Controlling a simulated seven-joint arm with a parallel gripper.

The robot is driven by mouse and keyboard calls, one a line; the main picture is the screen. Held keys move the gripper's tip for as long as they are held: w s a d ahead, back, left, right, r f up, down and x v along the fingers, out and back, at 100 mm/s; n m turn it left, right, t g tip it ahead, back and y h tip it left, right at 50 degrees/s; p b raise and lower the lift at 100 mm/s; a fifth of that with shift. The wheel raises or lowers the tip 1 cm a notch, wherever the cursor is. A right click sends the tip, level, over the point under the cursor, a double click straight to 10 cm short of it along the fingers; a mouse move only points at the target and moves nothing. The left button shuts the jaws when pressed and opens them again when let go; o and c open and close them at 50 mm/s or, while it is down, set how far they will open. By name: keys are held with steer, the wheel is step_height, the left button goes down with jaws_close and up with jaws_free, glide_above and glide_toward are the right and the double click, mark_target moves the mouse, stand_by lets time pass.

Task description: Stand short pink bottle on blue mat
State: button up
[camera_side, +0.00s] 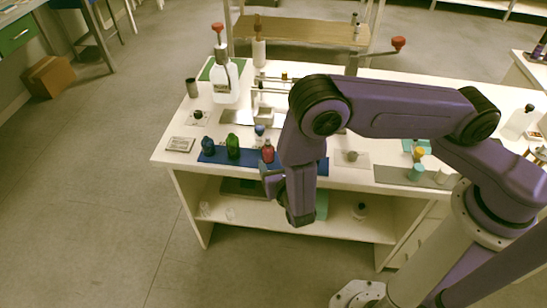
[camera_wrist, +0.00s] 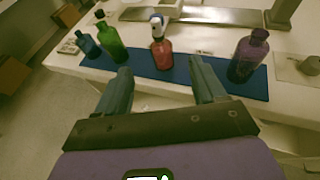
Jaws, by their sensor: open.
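The short pink bottle (camera_wrist: 162,54) stands upright on the blue mat (camera_wrist: 139,61) in the middle of the wrist view. It also shows in the side view (camera_side: 267,153), on the mat (camera_side: 220,156) just left of my arm. My gripper (camera_wrist: 160,68) is open and empty. Its two fingers point toward the pink bottle, one on either side of it in the picture, and stop short of it at the mat's front edge. In the side view the gripper (camera_side: 271,183) is low in front of the table edge, partly hidden by my wrist.
A blue bottle (camera_wrist: 88,44) and a green bottle (camera_wrist: 111,42) stand left on the mat. A purple bottle (camera_wrist: 248,57) stands right. A white-and-blue bottle (camera_wrist: 158,26) is close behind the pink one. A large clear bottle (camera_side: 224,82) stands farther back.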

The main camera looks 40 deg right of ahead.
steer(key=shift+s+a+r, duration=0.15)
steer(key=shift+s, duration=0.25)
steer(key=s+d+r+m+g+h, duration=0.1)
steer(key=s+d+r+m+g, duration=0.35)
steer(key=r+m, duration=0.2)
steer(key=s+d+r+m+g+h, duration=0.1)
steer(key=s+d+r+m+g, duration=0.2)
steer(key=d+r+m, duration=0.4)
steer(key=s+d+r+m+g+y, duration=0.1)
steer(key=s+r+m+g+y, duration=0.1)
steer(key=s, duration=0.6)
steer(key=s+d+r+m+g+y, duration=0.2)
steer(key=s+r+y, duration=0.3)
steer(key=s, duration=0.4)
steer(key=shift+s+d+r+m+g+y, duration=0.3)
steer(key=shift+r+m+g, duration=0.4)
steer(key=shift+r, duration=0.2)
